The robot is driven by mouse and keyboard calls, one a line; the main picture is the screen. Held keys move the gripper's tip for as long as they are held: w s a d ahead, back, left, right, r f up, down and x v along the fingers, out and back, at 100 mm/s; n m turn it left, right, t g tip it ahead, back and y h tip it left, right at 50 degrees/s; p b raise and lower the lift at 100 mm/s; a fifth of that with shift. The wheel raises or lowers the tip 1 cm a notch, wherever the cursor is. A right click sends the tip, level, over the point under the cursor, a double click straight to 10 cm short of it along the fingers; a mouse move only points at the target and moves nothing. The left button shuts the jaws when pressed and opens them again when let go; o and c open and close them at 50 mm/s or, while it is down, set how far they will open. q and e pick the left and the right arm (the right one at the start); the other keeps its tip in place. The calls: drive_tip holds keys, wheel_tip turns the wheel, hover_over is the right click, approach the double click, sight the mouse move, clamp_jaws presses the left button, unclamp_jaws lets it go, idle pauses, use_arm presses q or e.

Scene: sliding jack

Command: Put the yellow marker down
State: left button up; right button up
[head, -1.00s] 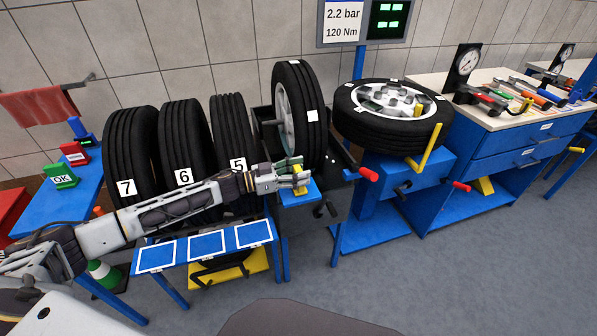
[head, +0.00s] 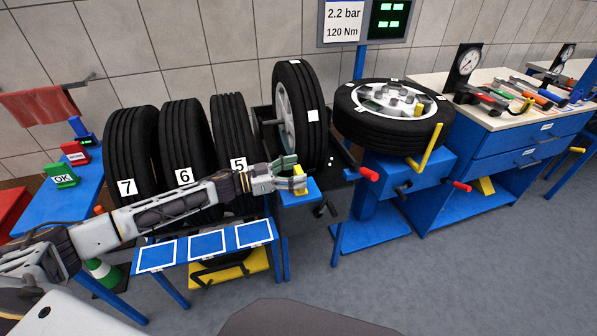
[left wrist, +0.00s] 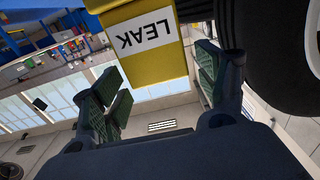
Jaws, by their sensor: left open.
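The yellow marker (head: 300,170) stands on a small blue stand (head: 314,187) beside the upright wheel. In the left wrist view the yellow marker (left wrist: 168,68) fills the upper middle, and its white label reads LEAK upside down. My left gripper (head: 290,172) is at the marker with its fingers spread. In the left wrist view the left gripper (left wrist: 160,80) is open, with a gap between the marker and the finger pads on either side. Part of the marker is hidden behind the fingers in the head view. My right gripper is not in view.
Upright tyres stand behind my left arm, and the wheel (head: 297,112) rises close behind the gripper. A blue table with white-framed squares (head: 207,245) lies below the arm. A green OK marker (head: 62,178) and a red marker (head: 75,153) stand at the left.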

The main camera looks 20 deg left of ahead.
use_arm(q)
drive_tip(key=v, duration=0.3)
drive_tip(key=shift+s+a, duration=0.1)
drive_tip(key=shift+a, duration=0.05)
drive_tip(key=v, duration=0.7)
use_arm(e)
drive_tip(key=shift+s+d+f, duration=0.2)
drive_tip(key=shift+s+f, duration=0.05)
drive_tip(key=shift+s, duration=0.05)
use_arm(q)
drive_tip(key=shift+s+a, duration=0.15)
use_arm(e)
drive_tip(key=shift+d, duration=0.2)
